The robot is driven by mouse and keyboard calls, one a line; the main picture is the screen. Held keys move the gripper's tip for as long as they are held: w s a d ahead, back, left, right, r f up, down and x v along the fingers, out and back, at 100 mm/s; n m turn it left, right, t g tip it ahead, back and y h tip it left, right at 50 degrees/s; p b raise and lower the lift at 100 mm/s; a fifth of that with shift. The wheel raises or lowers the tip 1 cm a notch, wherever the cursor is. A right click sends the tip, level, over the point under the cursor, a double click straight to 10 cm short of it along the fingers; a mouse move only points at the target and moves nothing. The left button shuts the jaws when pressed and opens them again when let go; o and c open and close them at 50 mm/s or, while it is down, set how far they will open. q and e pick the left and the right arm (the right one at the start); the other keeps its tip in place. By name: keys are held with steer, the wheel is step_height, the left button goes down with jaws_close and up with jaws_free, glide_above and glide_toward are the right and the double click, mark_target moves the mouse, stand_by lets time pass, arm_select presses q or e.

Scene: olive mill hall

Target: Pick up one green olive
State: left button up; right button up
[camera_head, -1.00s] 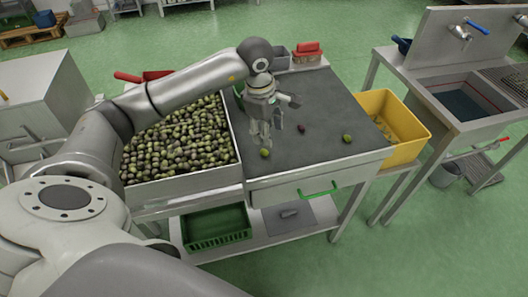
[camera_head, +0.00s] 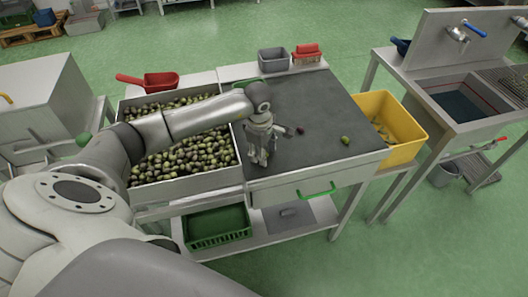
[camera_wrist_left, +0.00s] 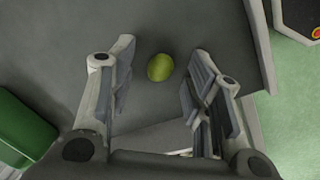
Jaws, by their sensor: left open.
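A green olive (camera_wrist_left: 160,67) lies on the dark mat (camera_head: 320,105) and shows in the left wrist view between the two fingers, with a gap on each side. My left gripper (camera_head: 258,162) is open and points down over the front left of the mat; in the left wrist view its fingers (camera_wrist_left: 163,48) are spread and empty. In the head view the gripper hides this olive. A second green olive (camera_head: 345,140) lies farther right on the mat. A small dark reddish olive (camera_head: 300,131) lies between it and the gripper. My right gripper is out of view.
A steel tray (camera_head: 190,188) full of olives adjoins the mat on the left. A yellow bin (camera_head: 408,150) stands at its right. A grey container (camera_head: 273,60), a red-topped brush (camera_head: 307,53) and a red scoop (camera_head: 160,81) stand behind. The mat's right half is mostly clear.

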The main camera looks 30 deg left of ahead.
arm_select(q)
steer(key=c, duration=0.8)
steer(key=shift+r, duration=0.15)
